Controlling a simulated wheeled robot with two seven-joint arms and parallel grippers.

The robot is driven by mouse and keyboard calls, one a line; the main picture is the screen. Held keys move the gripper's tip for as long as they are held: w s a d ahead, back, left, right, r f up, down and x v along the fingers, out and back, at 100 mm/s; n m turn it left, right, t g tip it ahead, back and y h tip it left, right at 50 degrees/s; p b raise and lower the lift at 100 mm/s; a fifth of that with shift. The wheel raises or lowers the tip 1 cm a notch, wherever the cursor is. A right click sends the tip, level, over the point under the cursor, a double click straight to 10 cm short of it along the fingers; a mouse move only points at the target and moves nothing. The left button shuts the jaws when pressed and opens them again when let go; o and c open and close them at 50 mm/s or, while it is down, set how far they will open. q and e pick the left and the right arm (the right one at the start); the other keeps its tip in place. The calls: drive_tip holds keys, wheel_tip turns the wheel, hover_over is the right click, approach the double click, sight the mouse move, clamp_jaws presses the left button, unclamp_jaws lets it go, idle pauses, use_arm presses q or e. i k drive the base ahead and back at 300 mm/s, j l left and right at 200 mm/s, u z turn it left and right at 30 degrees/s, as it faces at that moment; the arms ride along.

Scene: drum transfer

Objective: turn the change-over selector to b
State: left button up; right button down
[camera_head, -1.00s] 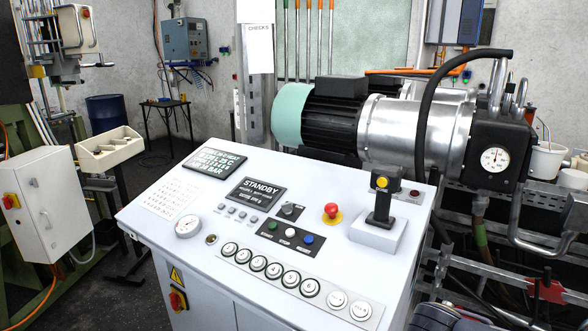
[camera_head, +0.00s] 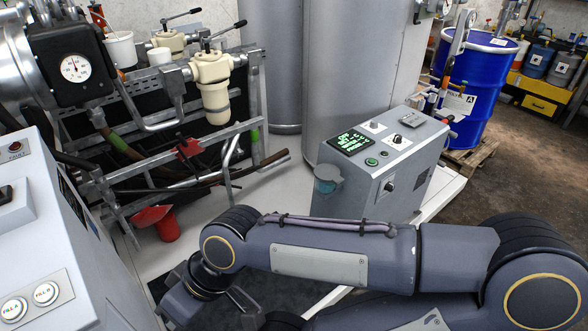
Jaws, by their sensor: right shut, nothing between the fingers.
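A grey control cabinet (camera_head: 345,200) stands right of the middle. A dark rotary knob (camera_head: 390,185) sits on its front face, and small white-plated controls (camera_head: 397,139) sit on its sloped top. I cannot read which of these is the change-over selector, or its position. My right arm crosses the bottom of the view from the right. My right gripper (camera_head: 215,303) is low at the left end of that arm, shut and empty, partly cut off by the bottom edge. It is well left of and apart from the grey cabinet. My left gripper is not in view.
A white console (camera_head: 65,250) stands at the left edge. Behind are a pipe rack with cream filter housings (camera_head: 212,85), a red funnel (camera_head: 158,221) and a large grey tank (camera_head: 362,70). A blue drum (camera_head: 480,85) stands on a pallet. Brown floor right of it is clear.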

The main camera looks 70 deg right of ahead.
sight(390, 186)
drive_tip(key=z, duration=3.15)
drive_tip(key=i+l+u, duration=0.2)
drive_tip(key=i, duration=0.3)
drive_tip(key=i+l+u, duration=0.15)
drive_tip(key=i+l, duration=0.15)
drive_tip(key=i, duration=0.2)
drive_tip(key=i+l+u, duration=0.2)
drive_tip(key=i+l, duration=0.15)
drive_tip(key=i, duration=0.15)
